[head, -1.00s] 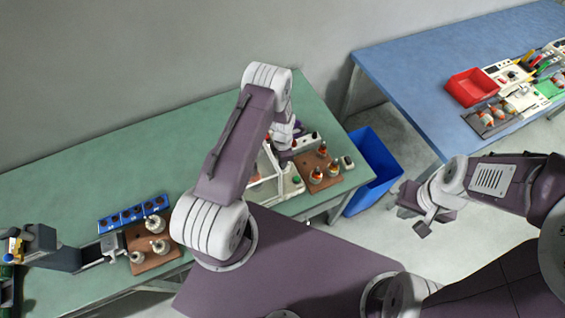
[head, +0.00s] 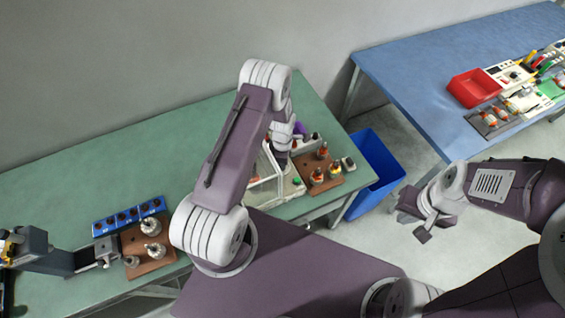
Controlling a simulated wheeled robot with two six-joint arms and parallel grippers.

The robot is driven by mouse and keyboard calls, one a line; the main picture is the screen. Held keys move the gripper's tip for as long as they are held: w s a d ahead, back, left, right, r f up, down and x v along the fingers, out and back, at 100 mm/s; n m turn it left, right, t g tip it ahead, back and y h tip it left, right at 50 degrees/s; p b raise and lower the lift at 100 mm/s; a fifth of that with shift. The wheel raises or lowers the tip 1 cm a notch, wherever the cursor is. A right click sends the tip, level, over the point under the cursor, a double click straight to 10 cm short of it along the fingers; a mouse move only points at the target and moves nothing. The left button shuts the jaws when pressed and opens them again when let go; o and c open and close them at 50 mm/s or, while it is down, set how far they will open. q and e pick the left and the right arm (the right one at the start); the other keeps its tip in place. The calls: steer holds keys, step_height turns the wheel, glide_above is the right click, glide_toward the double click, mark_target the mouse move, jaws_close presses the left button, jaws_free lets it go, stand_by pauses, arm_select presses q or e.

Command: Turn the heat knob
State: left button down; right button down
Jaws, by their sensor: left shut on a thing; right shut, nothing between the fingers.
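My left arm rises through the middle of the head view and reaches down to the right end of the green table. My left gripper (head: 298,131) is mostly hidden behind its own wrist; a purple part of it shows at the left end of a small pale control box (head: 313,142). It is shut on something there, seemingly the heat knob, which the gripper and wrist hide. The knob's angle cannot be seen. My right gripper (head: 423,235) is shut and empty, hanging over the floor right of the blue bin.
A white-framed fixture (head: 291,188) and a brown board with orange-topped parts (head: 333,183) stand beside my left wrist. A blue bin (head: 375,172) stands at the table's right end. A brown board with metal parts (head: 147,262) and a blue tray (head: 105,227) are at left.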

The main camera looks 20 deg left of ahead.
arm_select(q)
steer(key=c, duration=1.5)
jaws_free()
steer(key=shift+o, duration=0.2)
step_height(320, 180, up, 8)
steer(key=shift+d+r+b, duration=0.1)
steer(key=shift+b, duration=1.05)
steer(key=shift+r, duration=0.45)
steer(key=shift+r, duration=0.1)
